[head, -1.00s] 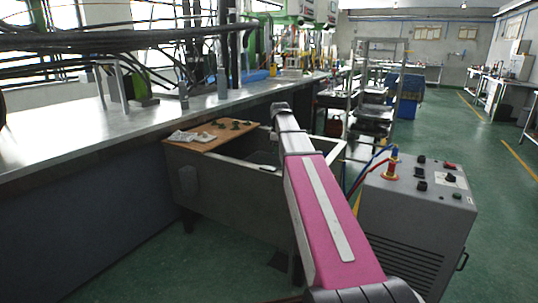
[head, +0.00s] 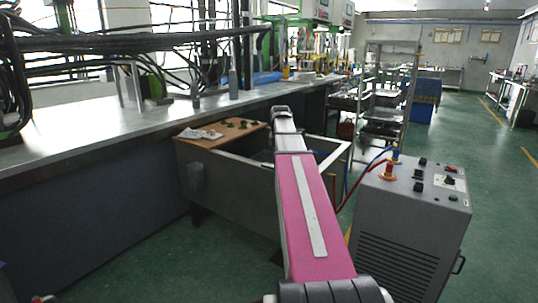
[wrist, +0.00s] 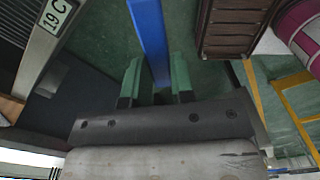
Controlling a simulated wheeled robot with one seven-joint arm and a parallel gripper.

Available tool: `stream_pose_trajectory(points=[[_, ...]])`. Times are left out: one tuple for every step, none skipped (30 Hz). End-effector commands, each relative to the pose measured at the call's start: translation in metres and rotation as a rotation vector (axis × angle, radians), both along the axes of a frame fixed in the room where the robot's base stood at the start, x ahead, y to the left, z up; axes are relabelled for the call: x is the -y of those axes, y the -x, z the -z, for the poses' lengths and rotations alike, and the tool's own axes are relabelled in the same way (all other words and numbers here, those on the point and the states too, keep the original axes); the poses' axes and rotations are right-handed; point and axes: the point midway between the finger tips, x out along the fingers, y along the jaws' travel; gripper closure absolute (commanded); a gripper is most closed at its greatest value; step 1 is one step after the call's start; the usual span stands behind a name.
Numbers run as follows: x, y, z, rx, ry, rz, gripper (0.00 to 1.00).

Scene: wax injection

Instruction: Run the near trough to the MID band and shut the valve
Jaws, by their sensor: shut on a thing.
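A grey trough (head: 235,200) stands in front of the bench in the head view. My pink arm crosses it and hides part of its inside, so I cannot read the wax level or any band. In the wrist view my gripper (wrist: 155,82) has its two green fingers on either side of a long blue bar (wrist: 147,28). It is shut on this bar, which runs up and out of the picture. I cannot tell whether the bar is the valve's handle. In the head view my gripper is hidden beyond the far end of my arm.
A wooden board (head: 228,130) with small dark pieces lies across the trough's far left end. A grey cabinet (head: 405,220) with red and blue hoses stands close on the right. Green floor is clear at far right.

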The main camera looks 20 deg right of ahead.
Motion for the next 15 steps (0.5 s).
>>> stream_pose_trajectory(points=[[0.004,0.006,0.0,-0.002,0.001,-0.032,1.0],[0.005,0.008,0.0,-0.002,0.001,-0.054,1.0],[0.007,0.01,0.0,-0.002,0.001,-0.083,1.0],[0.008,0.012,0.0,-0.002,0.001,-0.104,1.0],[0.008,0.013,0.0,-0.002,0.001,-0.124,1.0],[0.009,0.015,0.0,-0.002,0.001,-0.15,1.0],[0.009,0.016,0.0,-0.002,0.001,-0.169,1.0],[0.01,0.017,0.0,-0.002,0.001,-0.185,1.0],[0.01,0.019,0.0,-0.002,0.001,-0.207,1.0],[0.011,0.02,0.0,-0.002,0.001,-0.222,1.0],[0.011,0.021,0.0,-0.002,0.001,-0.235,1.0],[0.012,0.022,0.0,-0.002,0.002,-0.252,1.0],[0.012,0.022,0.0,-0.001,0.002,-0.262,1.0],[0.012,0.023,0.0,-0.001,0.002,-0.272,1.0],[0.013,0.023,0.0,-0.001,0.003,-0.284,1.0]])
